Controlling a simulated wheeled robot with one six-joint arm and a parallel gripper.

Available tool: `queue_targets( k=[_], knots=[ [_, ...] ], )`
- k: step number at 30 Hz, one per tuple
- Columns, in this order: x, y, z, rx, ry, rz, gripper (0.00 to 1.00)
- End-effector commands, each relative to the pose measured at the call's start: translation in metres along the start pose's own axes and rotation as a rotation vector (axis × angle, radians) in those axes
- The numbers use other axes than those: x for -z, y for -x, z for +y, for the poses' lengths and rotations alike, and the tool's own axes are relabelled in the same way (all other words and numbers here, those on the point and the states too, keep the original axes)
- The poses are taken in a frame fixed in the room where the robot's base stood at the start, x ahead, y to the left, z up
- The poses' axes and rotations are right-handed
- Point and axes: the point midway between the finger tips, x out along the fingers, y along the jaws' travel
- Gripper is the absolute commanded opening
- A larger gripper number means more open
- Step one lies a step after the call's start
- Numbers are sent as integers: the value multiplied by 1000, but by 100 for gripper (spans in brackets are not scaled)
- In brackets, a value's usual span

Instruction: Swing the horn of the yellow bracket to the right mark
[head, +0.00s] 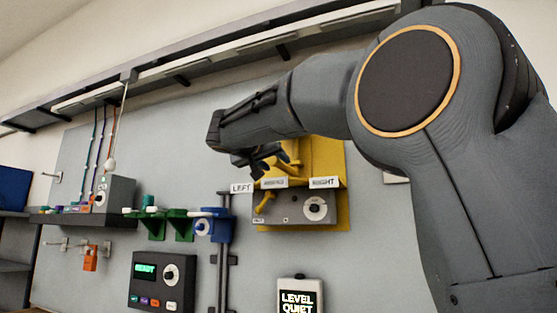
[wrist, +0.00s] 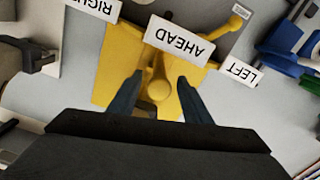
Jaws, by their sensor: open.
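The yellow bracket (head: 333,160) is on the grey wall panel, partly hidden behind my arm in the head view. Its front edge carries white LEFT (head: 241,188), AHEAD (head: 274,183) and RIGHT (head: 324,182) marks. In the wrist view the marks appear upside down, with the right mark (wrist: 95,8) at upper left and LEFT (wrist: 241,72) at right. The horn (wrist: 158,88) lies between my fingers, in line with AHEAD (wrist: 180,40). My gripper (wrist: 160,76) is open, one finger either side of the horn; contact cannot be told.
A grey box with a white dial (head: 315,209) and a yellow lever (head: 265,203) sit below the bracket. A blue holder (head: 214,226) and green brackets (head: 180,226) are to the left.

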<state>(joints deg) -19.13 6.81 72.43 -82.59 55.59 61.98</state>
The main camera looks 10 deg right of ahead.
Motion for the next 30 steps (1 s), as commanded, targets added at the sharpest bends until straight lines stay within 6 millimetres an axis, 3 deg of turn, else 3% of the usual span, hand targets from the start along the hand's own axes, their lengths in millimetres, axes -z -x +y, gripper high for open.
queue_targets(
  k=[6,17,25,30],
  knots=[
    [0,-24,2,-2,1,-1,44],
    [-1,-30,2,-4,0,-2,44],
    [-1,-30,2,-4,1,-2,0],
    [-1,-30,3,-4,1,-2,0]
  ],
)
